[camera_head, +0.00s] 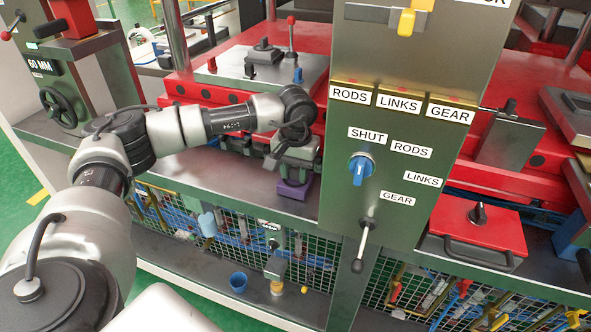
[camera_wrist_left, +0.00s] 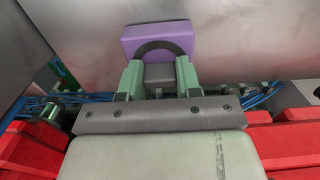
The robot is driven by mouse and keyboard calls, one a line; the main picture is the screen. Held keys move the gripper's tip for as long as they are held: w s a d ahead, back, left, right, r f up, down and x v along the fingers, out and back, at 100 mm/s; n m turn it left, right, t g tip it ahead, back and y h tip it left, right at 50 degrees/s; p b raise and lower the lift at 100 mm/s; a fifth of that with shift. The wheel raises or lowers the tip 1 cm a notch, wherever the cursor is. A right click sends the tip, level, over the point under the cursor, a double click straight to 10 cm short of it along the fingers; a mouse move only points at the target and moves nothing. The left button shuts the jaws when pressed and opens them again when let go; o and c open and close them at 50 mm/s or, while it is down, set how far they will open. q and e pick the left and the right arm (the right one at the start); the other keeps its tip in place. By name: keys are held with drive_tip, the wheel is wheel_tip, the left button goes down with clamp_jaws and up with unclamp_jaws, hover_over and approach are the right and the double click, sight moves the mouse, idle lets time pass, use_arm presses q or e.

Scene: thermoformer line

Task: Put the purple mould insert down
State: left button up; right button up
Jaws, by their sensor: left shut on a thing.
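The purple mould insert (camera_head: 294,189) is a small purple block under my left gripper (camera_head: 292,172) in the head view. It is in front of the red machine body, low over the grey metal ledge (camera_head: 240,187). I cannot tell whether it touches the ledge. In the left wrist view, the two green-grey fingers of the left gripper (camera_wrist_left: 159,80) are shut on the purple mould insert (camera_wrist_left: 158,35), which shows a dark curved recess on its face. My right gripper is not in view.
A grey panel (camera_head: 395,225) with a blue knob and a lever stands just right of the left gripper. A grey plate with a black fixture (camera_head: 263,58) sits on the red machine behind it. Wire mesh and a blue cup (camera_head: 238,281) are below the ledge.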

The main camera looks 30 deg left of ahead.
sight(296, 170)
use_arm(q)
drive_tip(key=o, duration=0.6)
drive_tip(key=shift+f, duration=0.15)
drive_tip(key=o, duration=0.4)
wheel_tip(296, 170, up, 12)
drive_tip(key=shift+r+b, duration=0.2)
drive_tip(key=shift+b, duration=0.35)
drive_tip(key=shift+f, duration=0.1)
